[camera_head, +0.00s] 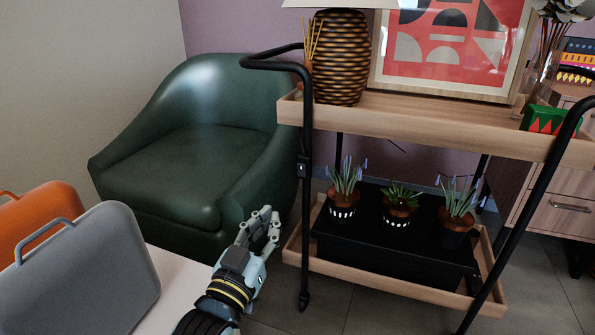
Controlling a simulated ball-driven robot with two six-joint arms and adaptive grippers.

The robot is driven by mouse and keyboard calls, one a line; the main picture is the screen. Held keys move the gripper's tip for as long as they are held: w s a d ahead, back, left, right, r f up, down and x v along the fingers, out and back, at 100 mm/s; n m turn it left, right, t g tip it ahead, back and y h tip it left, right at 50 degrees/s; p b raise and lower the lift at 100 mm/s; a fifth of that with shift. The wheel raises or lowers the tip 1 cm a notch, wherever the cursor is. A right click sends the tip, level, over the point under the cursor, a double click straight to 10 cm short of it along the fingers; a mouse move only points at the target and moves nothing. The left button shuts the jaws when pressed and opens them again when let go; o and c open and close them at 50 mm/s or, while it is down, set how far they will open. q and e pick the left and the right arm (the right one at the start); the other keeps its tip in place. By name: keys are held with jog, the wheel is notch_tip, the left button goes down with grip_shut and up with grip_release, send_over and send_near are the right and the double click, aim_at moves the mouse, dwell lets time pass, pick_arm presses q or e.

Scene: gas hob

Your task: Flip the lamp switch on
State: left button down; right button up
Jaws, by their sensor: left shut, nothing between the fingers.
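The lamp has a brown woven base (340,58) and stands on the upper shelf of the cart; its pale shade (338,3) is cut off by the top edge of the picture. A small dark switch box (303,168) with a light mark is on the cart's left black post, and a thin cord shows above it. Its on or off position is too small to tell. My left gripper (267,222) is shut and empty, below and left of the switch box and apart from it. My right gripper is out of view.
The wooden cart (400,118) has black posts and holds potted plants (398,202) on a black box below. A framed picture (450,45) stands on top. A green armchair (195,150) is behind. Grey (85,275) and orange (40,212) cases stand at left.

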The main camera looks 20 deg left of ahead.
pick_arm(q)
jog(key=shift+w, duration=0.15)
jog(key=b, duration=0.5)
send_near(299, 166)
jog(key=w, duration=0.6)
jog(key=shift+d+r, duration=0.1)
jog(key=shift+r, duration=0.05)
jog(key=shift+w+r, duration=0.2)
jog(key=shift+w, duration=0.35)
jog(key=shift+r, duration=0.15)
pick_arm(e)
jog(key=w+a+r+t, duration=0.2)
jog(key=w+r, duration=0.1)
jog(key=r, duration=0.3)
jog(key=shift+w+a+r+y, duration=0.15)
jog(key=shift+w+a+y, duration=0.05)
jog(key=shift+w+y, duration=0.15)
pick_arm(q)
jog(key=shift+w+r, duration=0.1)
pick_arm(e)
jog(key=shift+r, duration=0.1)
